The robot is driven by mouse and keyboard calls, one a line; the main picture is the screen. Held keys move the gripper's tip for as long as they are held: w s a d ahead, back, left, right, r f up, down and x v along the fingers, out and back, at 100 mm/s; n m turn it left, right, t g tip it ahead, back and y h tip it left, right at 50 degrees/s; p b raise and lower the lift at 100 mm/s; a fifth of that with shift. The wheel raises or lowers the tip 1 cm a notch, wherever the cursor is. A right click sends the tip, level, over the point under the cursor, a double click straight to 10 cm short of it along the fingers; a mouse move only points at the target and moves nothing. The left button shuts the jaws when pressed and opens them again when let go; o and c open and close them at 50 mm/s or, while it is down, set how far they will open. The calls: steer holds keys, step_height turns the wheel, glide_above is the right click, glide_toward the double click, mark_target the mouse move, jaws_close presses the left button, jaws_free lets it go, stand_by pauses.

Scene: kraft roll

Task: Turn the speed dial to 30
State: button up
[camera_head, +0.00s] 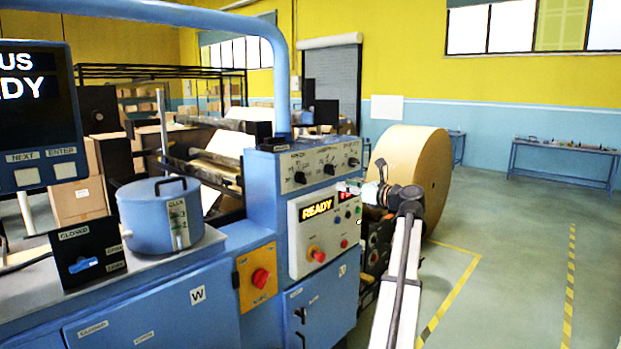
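Three black dials sit in a row on the sloped top panel of the blue machine: a left dial (300,178), a middle dial (329,169) and a right dial (353,162). Their labels and scale marks are too small to read, so I cannot tell which is the speed dial or its setting.
Below the dials, a light control panel (301,252) has a lit READY display (316,208), buttons and a red knob (316,254). A large kraft roll (425,165) stands behind my arm. A blue pot (160,212) and a black switch box (88,253) are at left.

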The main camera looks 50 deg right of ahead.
mark_target(302, 178)
steer(key=shift+w+d+p, duration=0.3)
steer(key=shift+w+p, duration=0.55)
steer(key=shift+w, duration=2.05)
steer(key=shift+w+d+p, duration=0.25)
steer(key=shift+w+p, duration=0.6)
steer(key=shift+w, duration=2)
steer(key=shift+w+d+p, duration=0.3)
steer(key=shift+w+p, duration=0.55)
steer(key=shift+w, duration=2.05)
steer(key=shift+c, duration=0.3)
jaws_close()
